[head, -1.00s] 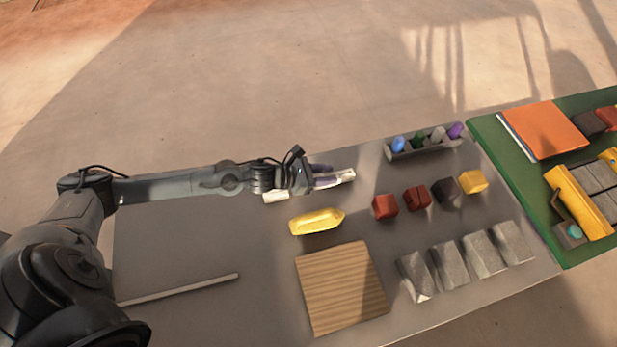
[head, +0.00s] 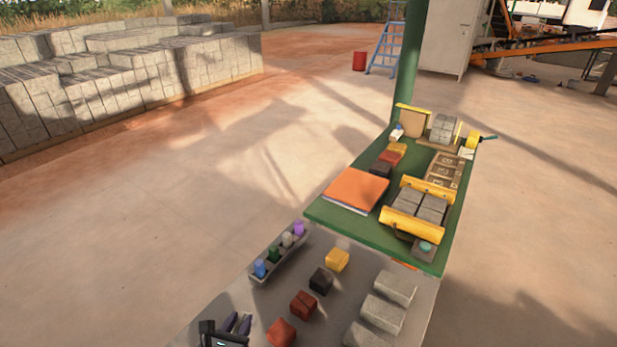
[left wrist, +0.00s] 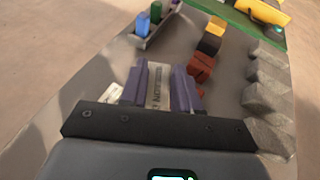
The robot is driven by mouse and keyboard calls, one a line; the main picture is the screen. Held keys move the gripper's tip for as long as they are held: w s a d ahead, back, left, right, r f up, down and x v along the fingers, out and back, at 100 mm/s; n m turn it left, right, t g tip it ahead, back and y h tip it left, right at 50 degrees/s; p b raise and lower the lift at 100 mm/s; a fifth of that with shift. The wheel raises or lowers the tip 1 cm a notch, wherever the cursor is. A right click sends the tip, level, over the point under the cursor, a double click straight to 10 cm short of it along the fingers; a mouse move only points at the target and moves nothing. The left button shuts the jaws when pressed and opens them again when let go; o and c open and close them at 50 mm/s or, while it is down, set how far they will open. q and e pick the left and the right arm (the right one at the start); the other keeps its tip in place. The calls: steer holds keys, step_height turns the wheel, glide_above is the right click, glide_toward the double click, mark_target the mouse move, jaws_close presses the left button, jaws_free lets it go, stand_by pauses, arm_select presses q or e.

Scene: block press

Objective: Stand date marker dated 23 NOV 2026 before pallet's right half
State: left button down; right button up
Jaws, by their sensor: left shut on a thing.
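My left gripper (head: 236,326) shows at the bottom edge of the head view, its dark purple fingers pointing up the picture. In the left wrist view its fingers (left wrist: 160,90) are shut on a pale date marker (left wrist: 157,84) with dark lettering; I cannot read the full date. Another pale piece (left wrist: 114,94) lies on the grey table left of the fingers. At the far end of the green bench, a stack of grey blocks (head: 445,128) stands on a brown board that may be the pallet (head: 430,143). My right gripper is not in view.
The green bench (head: 330,211) holds an orange folder (head: 356,188), a yellow-sided block mould (head: 413,223) and a wooden tray (head: 443,170). The grey table holds a tray of coloured bottles (head: 279,253), small coloured blocks (head: 337,260) and grey blocks (head: 395,287).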

arm_select(q)
steer(key=a+n+y, duration=0.2)
steer(key=a+y, duration=0.1)
steer(key=a, duration=0.2)
step_height(320, 180, up, 31)
steer(key=p, duration=3.1)
steer(key=shift+d, duration=0.35)
